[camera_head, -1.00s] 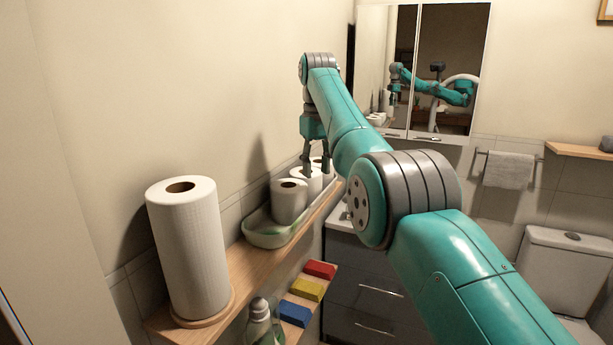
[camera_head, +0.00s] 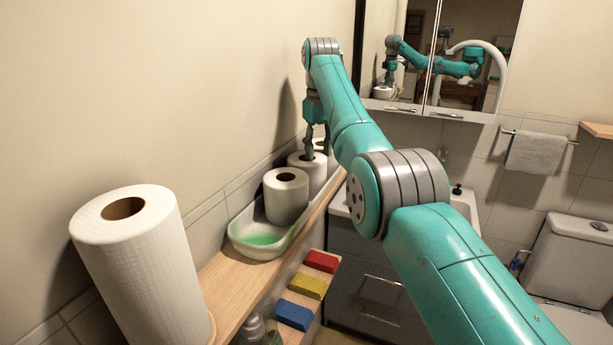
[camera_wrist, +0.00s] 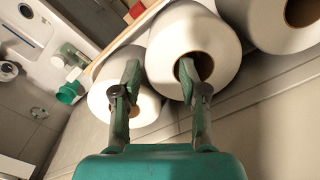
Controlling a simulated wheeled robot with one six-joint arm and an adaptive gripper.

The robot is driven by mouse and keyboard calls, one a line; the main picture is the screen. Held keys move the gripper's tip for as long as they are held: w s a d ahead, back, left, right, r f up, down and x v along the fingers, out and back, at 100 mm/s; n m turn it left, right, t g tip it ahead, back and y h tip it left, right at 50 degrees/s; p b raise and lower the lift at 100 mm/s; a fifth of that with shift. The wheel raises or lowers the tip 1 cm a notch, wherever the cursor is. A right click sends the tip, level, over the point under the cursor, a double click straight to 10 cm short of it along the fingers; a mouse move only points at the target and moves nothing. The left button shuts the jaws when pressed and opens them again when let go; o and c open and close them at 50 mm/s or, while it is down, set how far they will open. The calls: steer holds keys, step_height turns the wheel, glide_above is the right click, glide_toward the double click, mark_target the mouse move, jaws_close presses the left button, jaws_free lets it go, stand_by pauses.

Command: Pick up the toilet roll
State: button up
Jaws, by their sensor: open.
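Several white toilet rolls stand upright in a row in a pale tray (camera_head: 245,249) on the wall shelf. The near roll (camera_head: 286,203) is clear of my gripper. My gripper (camera_head: 311,153) is open and points down at the middle roll (camera_head: 316,178). In the wrist view, my gripper (camera_wrist: 158,66) has its right finger at the hole of the middle roll (camera_wrist: 215,45). Its left finger is by that roll's outer side, towards the far roll (camera_wrist: 98,96). I cannot tell whether either finger touches. The far roll (camera_head: 321,144) is partly hidden by the gripper in the head view.
A tall paper towel roll (camera_head: 145,270) stands at the shelf's near end. Red (camera_head: 321,261), yellow (camera_head: 307,284) and blue (camera_head: 293,314) blocks lie on a lower shelf beside a bottle (camera_head: 252,329). The wall runs close behind the rolls.

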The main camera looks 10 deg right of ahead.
steer(key=shift+f, duration=2.8)
steer(key=shift+w, duration=0.1)
jaws_close()
